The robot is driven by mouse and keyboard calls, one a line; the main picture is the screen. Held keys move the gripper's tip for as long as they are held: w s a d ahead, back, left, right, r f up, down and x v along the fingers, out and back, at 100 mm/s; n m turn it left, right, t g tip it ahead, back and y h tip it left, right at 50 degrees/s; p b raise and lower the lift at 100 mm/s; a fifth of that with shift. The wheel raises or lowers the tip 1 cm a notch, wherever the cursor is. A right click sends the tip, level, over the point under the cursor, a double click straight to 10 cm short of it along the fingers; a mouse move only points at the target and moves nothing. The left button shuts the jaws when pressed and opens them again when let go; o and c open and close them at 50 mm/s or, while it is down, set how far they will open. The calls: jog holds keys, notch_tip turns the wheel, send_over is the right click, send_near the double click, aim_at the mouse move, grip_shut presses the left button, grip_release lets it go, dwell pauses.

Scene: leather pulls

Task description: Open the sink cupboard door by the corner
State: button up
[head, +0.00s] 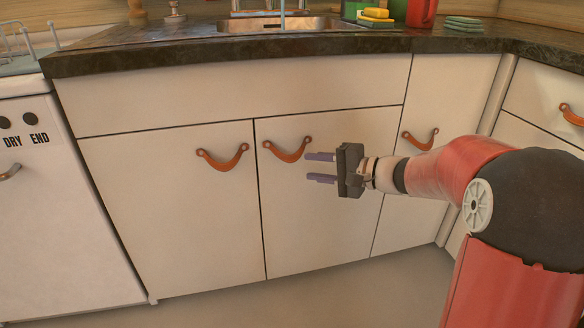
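Two white doors stand side by side under the sink. The right one, the sink cupboard door nearer the corner (300,225), is shut flush. Its brown leather pull (287,151) hangs as a shallow loop from two studs near the upper left of the door. My gripper (308,167) is in front of this door, just right of the pull and slightly below it. Its two purple fingers point left, one above the other, with an empty gap between them. I see no contact with the pull; the distance to the door is hard to judge.
The left sink door (175,215) and a narrow door (425,165) on the right are shut, each with a leather pull. A dark countertop (330,52) overhangs above. A white appliance (60,215) stands at left. The floor (290,300) in front is clear.

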aim_at(294, 160)
jog(key=shift+m+t, duration=0.3)
jog(key=x, duration=0.2)
jog(key=w+x, duration=0.1)
jog(key=x, duration=0.2)
jog(key=d+x, duration=0.1)
jog(key=x, duration=0.2)
jog(key=shift+w+a, duration=0.15)
jog(key=shift+w, duration=0.25)
grip_shut()
